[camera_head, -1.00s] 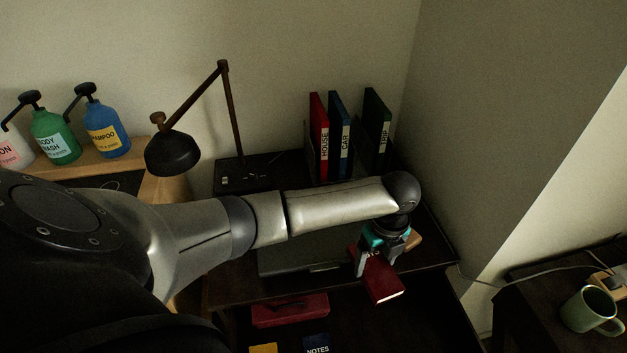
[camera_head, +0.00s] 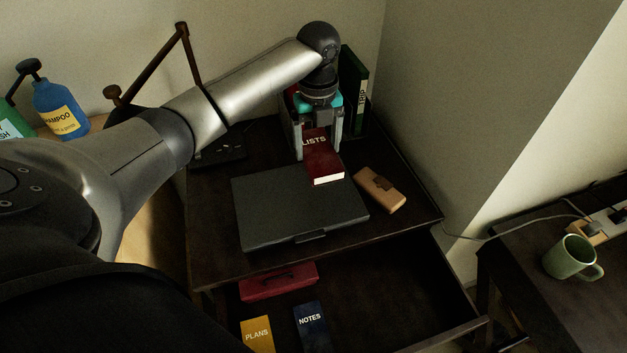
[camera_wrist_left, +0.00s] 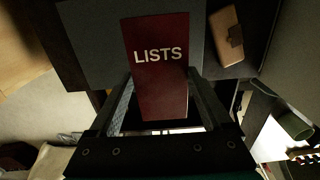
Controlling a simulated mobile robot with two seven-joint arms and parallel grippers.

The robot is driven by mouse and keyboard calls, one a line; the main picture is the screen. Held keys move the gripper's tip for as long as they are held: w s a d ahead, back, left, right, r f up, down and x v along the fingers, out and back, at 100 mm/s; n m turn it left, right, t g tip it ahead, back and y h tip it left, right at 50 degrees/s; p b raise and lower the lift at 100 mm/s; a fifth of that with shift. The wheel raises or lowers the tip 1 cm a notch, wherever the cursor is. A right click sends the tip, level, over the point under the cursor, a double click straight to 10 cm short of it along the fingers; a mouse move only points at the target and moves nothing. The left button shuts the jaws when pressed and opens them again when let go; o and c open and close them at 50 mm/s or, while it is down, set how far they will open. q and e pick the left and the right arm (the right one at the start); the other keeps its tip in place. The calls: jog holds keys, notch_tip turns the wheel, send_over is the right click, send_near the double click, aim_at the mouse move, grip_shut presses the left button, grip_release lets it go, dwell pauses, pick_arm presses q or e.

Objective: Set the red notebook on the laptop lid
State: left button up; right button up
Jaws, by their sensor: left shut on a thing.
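The red notebook (camera_head: 323,163), marked LISTS, is held in my left gripper (camera_head: 318,140). It is over the far right part of the closed grey laptop (camera_head: 290,212) on the desk. I cannot tell whether it touches the lid. In the left wrist view the notebook (camera_wrist_left: 158,70) lies between the two fingers (camera_wrist_left: 160,105), with the grey laptop lid (camera_wrist_left: 95,25) behind it. My right gripper is in neither view.
A tan case (camera_head: 379,190) lies right of the laptop. Behind the gripper stands a green TRIP binder (camera_head: 354,92). An open drawer (camera_head: 390,300) below holds a red case (camera_head: 279,281), a yellow PLANS notebook (camera_head: 257,335) and a blue NOTES notebook (camera_head: 312,325). A lamp (camera_head: 183,60) stands back left.

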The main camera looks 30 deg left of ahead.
pick_arm(q)
jog(key=b, duration=0.1)
send_over(317, 194)
notch_tip(317, 194, down, 8)
jog(key=shift+f+b, duration=0.7)
jog(key=shift+f, duration=1.45)
jog(key=shift+f, duration=0.15)
jog(key=o, duration=1.3)
jog(key=shift+c, duration=0.2)
notch_tip(317, 194, up, 12)
jog(key=p, duration=0.2)
jog(key=shift+r+p, duration=0.2)
jog(key=shift+p, duration=0.15)
